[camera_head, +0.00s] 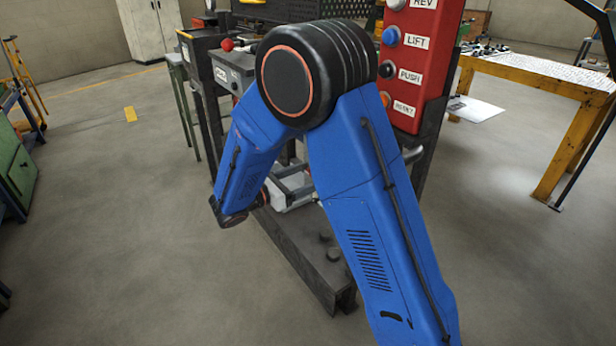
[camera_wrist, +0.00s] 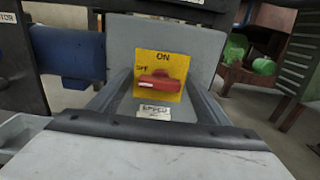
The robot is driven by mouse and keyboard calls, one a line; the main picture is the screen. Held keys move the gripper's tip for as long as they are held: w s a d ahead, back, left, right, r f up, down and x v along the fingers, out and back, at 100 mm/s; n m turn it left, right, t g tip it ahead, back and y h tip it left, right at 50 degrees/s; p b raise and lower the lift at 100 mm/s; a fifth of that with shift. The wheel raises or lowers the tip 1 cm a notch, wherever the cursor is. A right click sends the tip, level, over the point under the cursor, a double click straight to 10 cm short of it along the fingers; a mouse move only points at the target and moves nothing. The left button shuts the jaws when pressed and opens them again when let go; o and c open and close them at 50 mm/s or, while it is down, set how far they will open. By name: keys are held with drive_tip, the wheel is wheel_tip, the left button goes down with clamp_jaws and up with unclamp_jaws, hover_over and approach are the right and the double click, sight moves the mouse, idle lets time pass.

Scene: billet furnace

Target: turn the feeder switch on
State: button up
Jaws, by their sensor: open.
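The feeder switch shows in the wrist view as a red handle (camera_wrist: 158,83) on a yellow plate (camera_wrist: 171,64). ON is printed at the top of the plate and OFF at its left. The handle lies level, with its pale end toward OFF. A small white label (camera_wrist: 153,112) below it is too blurred to read surely. The plate is fixed on a grey housing (camera_wrist: 205,50). Nothing is seen touching the handle.
A light grey surface with a dark edge (camera_wrist: 150,135) lies in front of the switch. In the head view, a red button panel (camera_head: 418,50) stands behind my arm, and a yellow-framed table (camera_head: 545,80) is at right. The floor at left is mostly clear.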

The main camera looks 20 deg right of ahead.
drive_tip(key=c, duration=1.1)
drive_tip(key=shift+o, duration=0.2)
drive_tip(key=shift+m, duration=0.3)
drive_tip(key=m, duration=0.3)
drive_tip(key=shift+s+m, duration=0.1)
drive_tip(key=shift+m, duration=0.3)
drive_tip(key=m, duration=0.4)
drive_tip(key=shift+f+m, duration=0.1)
drive_tip(key=shift+m, duration=0.2)
drive_tip(key=m, duration=0.4)
drive_tip(key=shift+s, duration=0.1)
drive_tip(key=shift+f+m, duration=0.15)
drive_tip(key=shift+m, duration=2.25)
